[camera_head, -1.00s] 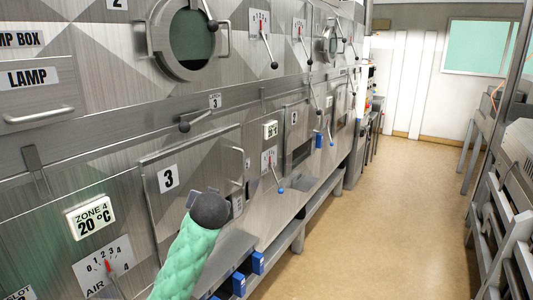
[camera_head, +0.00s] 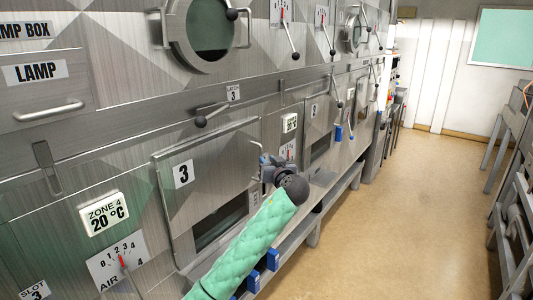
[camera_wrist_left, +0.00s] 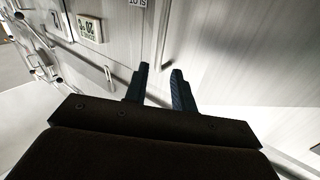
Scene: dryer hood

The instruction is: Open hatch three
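Hatch three (camera_head: 213,165) is a grey metal panel labelled "3" in the head view. It looks closed or nearly so; I cannot tell exactly. A dark opening or window (camera_head: 220,222) shows at its lower part. A latch lever with a black ball (camera_head: 200,121) sits above it, beside a "Latch 3" label. My left gripper (camera_head: 264,160) is at the panel's right edge, where it covers the handle area. In the left wrist view its two fingers (camera_wrist_left: 160,88) are apart, with metal panel beyond them. I cannot tell whether they touch anything. My right gripper is out of view.
A lamp drawer (camera_head: 40,92) with a bar handle is at the left. A Zone 4 display (camera_head: 104,213) and an air dial (camera_head: 118,262) sit lower left. Levers hang along the wall to the right. Blue objects (camera_head: 252,282) lie low by my arm. The floor (camera_head: 400,210) is clear.

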